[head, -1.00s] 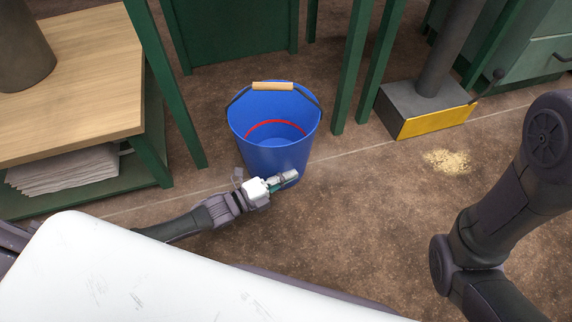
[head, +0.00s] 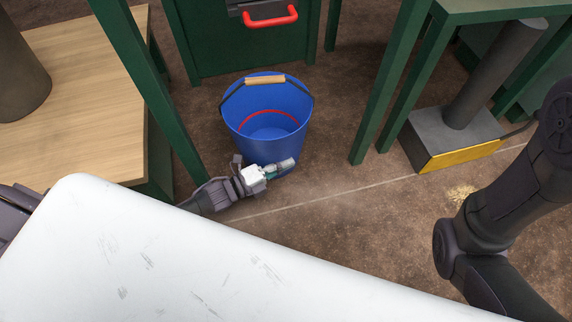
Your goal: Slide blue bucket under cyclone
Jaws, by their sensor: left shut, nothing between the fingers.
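The blue bucket (head: 262,137) stands upright on the floor, with a black bail and wooden grip lying along its far rim and a red ring inside. It is between green legs, in front of a green cabinet. My left gripper (head: 287,165) is shut and empty. It lies low against the bucket's near side, seemingly touching it, and covers part of its base. I cannot make out the cyclone with certainty. My right arm shows at the right edge, but its gripper is out of view.
A green leg (head: 146,85) and a wooden-topped bench (head: 75,75) are at left. Another green leg (head: 388,85) stands right of the bucket. A grey floor box (head: 455,138) with a yellow front and pipe is farther right, near spilled grains (head: 461,193). The green cabinet (head: 225,50) has a red handle.

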